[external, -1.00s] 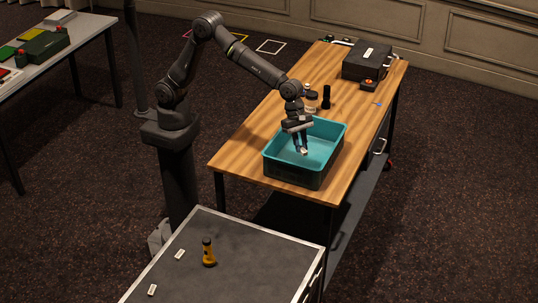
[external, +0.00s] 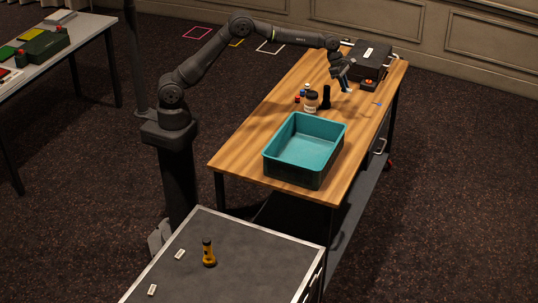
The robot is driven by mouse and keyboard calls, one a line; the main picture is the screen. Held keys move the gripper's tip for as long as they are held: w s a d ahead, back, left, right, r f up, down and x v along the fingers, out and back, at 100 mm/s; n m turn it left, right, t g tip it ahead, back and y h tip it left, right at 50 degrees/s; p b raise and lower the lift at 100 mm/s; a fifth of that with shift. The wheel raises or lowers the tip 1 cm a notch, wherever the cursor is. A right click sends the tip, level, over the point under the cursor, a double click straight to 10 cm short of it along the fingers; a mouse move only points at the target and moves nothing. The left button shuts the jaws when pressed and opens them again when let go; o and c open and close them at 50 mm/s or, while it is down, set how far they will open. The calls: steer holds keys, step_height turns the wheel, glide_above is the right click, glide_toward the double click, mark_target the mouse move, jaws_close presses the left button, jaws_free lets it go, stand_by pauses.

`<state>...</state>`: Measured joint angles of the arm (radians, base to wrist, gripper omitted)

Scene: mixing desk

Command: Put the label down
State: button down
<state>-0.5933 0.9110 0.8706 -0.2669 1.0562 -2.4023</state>
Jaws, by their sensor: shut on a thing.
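My gripper (external: 346,86) is at the far part of the wooden table (external: 235,154), pointing down, just left of the black case. It is shut on the label (external: 349,92), a small pale piece at its fingertips. The label is tiny here, and I cannot tell whether it touches the tabletop. Two other small white label-like pieces lie on the grey cart in front, one (external: 180,254) near the flashlight and one (external: 152,290) nearer the edge.
An empty-looking teal bin (external: 304,150) stands at the table's near end. A jar (external: 311,101), small bottles and a black upright item (external: 326,97) stand left of my gripper. A black case (external: 367,60) is behind it. A yellow flashlight (external: 208,253) stands on the cart.

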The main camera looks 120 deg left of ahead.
steer(key=s+a, duration=0.2)
steer(key=a, duration=0.3)
glide_above(347, 103)
steer(key=s, duration=0.1)
steer(key=shift+n, duration=0.3)
steer(key=f, duration=1.2)
steer(key=shift+s+d+f, duration=0.15)
steer(key=shift+s, duration=0.05)
steer(key=shift+f, duration=1.95)
steer(key=shift+f, duration=0.15)
steer(key=c, duration=1.3)
jaws_free()
